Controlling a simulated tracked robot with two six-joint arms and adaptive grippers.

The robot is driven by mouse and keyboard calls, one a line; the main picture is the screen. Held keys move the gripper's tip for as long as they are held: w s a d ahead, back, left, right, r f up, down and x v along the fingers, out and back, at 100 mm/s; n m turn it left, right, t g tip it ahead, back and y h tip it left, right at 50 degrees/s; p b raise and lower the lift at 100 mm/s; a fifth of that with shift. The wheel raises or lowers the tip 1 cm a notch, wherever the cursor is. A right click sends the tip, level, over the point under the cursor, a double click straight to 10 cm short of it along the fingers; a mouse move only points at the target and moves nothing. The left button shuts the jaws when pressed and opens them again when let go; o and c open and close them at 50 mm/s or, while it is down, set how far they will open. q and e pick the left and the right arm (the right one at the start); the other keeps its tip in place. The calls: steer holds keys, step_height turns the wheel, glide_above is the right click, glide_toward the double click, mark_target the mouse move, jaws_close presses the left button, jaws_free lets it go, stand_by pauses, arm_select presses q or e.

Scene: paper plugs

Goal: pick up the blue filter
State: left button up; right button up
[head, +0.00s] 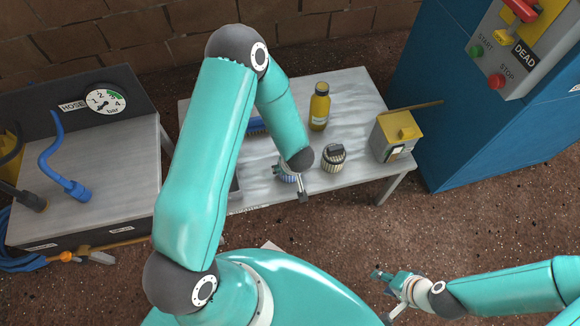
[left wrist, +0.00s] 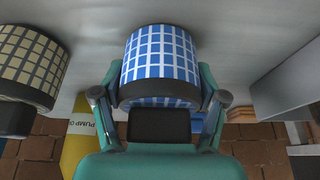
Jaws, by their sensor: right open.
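The blue filter (left wrist: 160,55), with a white grid and dark band, sits between the fingers of my left gripper (left wrist: 160,88) in the left wrist view. Both fingers lie against its sides, so this gripper looks shut on it. In the head view the blue filter (head: 286,177) shows only partly on the grey table, behind my left gripper (head: 293,180). I cannot tell whether it touches the tabletop. My right gripper (head: 384,290) is open and empty, low at the front right, away from the table.
A cream filter (head: 333,160) stands close to the right of the blue one. A yellow bottle (head: 319,108) and yellow-lidded box (head: 394,135) stand on the table (head: 352,100). A blue brush-like object (head: 257,126) is behind my arm. A blue cabinet (head: 445,110) stands right.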

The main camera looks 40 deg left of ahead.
arm_select(q)
steer(key=c, duration=0.4)
steer(key=shift+c, duration=0.2)
